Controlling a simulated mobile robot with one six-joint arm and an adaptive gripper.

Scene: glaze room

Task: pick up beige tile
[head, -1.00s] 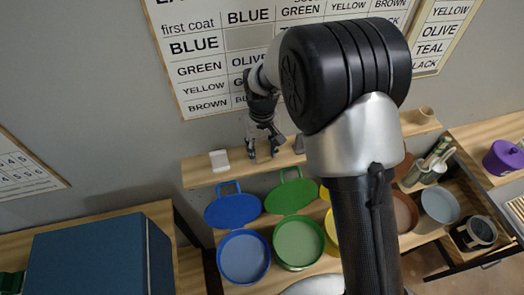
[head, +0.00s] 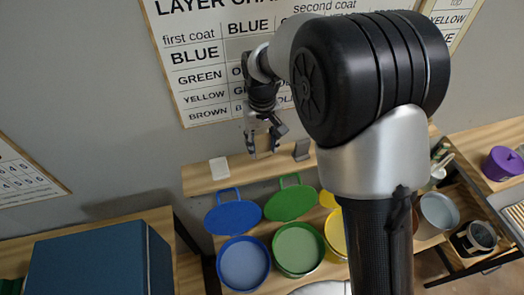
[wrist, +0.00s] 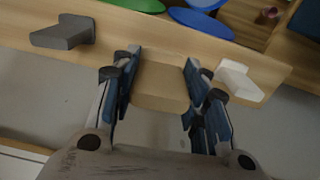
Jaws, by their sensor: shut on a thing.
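The beige tile (wrist: 160,87) is between the two blue-padded fingers of my gripper (wrist: 158,90) in the wrist view. My gripper is shut on it, with both fingers against its sides. In the head view my gripper (head: 264,150) points down just above the wooden shelf (head: 204,180), by the wall. The tile is hard to make out there. I cannot tell from these frames whether the tile is clear of the shelf.
A white block (head: 219,168) is left of my gripper on the shelf, and a grey block (head: 301,150) is to its right. Below are open pots, blue (head: 243,263) and green (head: 298,249), with lids behind them. A layer chart (head: 205,75) hangs on the wall behind.

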